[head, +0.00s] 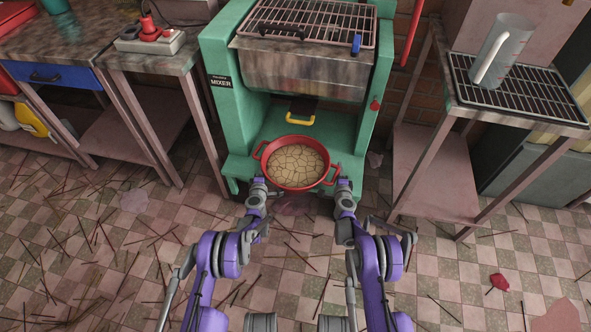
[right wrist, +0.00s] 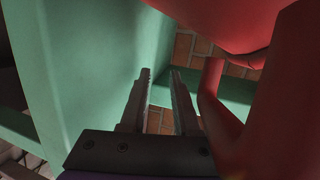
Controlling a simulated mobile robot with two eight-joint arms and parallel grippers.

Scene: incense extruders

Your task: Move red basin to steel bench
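The red basin (head: 297,187), filled with a cracked tan mass, sits at the lower front of the green mixer (head: 222,90). Its red wall also shows in the right wrist view (right wrist: 230,22). My left gripper (head: 258,183) is at the basin's left side near its handle; its fingers are too small to read. My right gripper (head: 342,182) is at the right handle. In the right wrist view its fingers (right wrist: 160,75) are apart with nothing between them, and the red handle (right wrist: 213,90) is just right of them. A metal-topped bench (head: 60,42) with a blue drawer stands at the left; I cannot tell if it is the steel bench.
Thin sticks litter the tiled floor (head: 440,265), which is otherwise largely open.

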